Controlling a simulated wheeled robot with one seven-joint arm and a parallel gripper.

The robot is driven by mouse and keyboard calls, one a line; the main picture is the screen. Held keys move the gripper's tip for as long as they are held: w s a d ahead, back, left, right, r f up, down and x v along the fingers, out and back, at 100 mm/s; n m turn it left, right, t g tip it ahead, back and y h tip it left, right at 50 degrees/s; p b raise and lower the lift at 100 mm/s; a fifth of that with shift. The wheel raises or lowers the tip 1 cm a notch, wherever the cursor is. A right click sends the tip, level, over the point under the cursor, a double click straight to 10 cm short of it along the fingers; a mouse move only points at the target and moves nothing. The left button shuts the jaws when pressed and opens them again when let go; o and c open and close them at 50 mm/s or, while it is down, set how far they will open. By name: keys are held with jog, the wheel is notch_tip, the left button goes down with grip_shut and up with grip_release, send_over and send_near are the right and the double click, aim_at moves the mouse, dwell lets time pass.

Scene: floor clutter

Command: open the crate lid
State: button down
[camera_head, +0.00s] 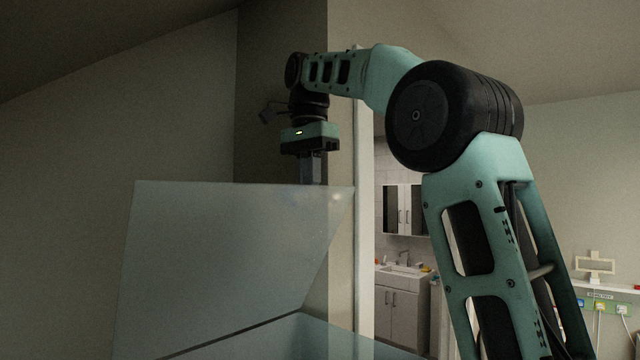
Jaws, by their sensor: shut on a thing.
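The crate lid (225,255) is a pale, frosted grey-blue panel, standing raised and tilted up from the crate. The crate (310,338) shows only as an edge and a strip of the same pale colour at the bottom of the picture. My gripper (311,183) points down at the lid's top edge, near its right corner, and is shut on the lid. The fingertips are partly hidden by the lid, and most of the crate is below the picture.
A wall corner and door frame (364,250) stand close behind the lid and my gripper. Through the opening is a sink cabinet (402,300). At the far right a wall rack (606,300) holds small coloured items. Open air lies left of the lid.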

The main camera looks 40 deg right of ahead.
jog(key=shift+w+a+f, duration=0.1)
jog(key=shift+w+f, duration=0.05)
jog(key=shift+w, duration=0.6)
jog(key=c, duration=1.5)
grip_release()
jog(key=shift+w, duration=0.15)
jog(key=shift+c, duration=0.2)
jog(key=shift+o, duration=0.2)
jog(key=shift+w+f+g, duration=0.1)
jog(key=shift+w+g, duration=0.15)
jog(key=shift+g, duration=0.05)
jog(key=shift+s, duration=0.2)
jog(key=shift+r, duration=0.2)
jog(key=shift+s, duration=0.2)
